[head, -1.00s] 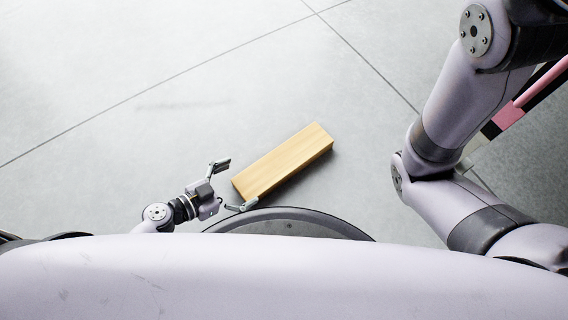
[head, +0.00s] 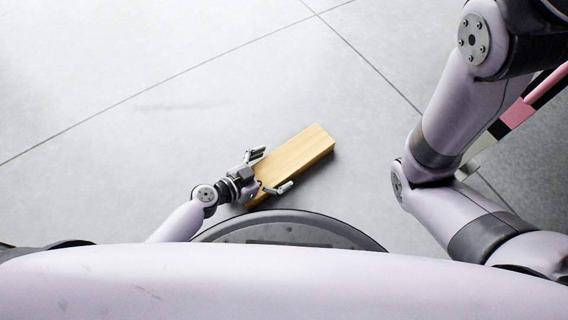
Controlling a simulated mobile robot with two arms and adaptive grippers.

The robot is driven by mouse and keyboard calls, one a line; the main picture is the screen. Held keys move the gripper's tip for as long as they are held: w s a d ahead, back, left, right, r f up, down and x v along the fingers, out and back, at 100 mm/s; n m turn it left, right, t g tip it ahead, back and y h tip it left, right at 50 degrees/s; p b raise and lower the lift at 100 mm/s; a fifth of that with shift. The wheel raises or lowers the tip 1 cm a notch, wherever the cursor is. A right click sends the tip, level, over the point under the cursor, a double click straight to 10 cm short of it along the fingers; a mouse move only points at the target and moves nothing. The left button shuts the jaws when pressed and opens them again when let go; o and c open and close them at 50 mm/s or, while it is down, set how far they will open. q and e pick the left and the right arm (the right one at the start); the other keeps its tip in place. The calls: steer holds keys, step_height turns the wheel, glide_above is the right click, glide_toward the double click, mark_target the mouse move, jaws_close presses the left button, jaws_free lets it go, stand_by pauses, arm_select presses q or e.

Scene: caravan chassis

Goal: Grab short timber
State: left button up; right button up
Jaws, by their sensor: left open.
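The short timber (head: 300,154) is a light wooden block lying on the grey floor, slanting from lower left to upper right. My left gripper (head: 271,170) is open at the timber's lower left part. One finger shows near its upper left edge and the other near its lower right edge, so the jaws straddle it as seen from above. I cannot tell whether the fingers touch the wood or how high above it they are. My right gripper is out of view; only my right arm shows on the right.
The floor (head: 150,90) around the timber is clear to the left and above. A pink, black and pale striped bar (head: 517,112) lies at the right, partly behind my right arm. My round dark base edge is just below the timber.

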arm_select(q)
steer(key=shift+c, duration=0.2)
steer(key=shift+s+f, duration=0.1)
steer(key=c, duration=1.7)
steer(key=shift+c, duration=0.5)
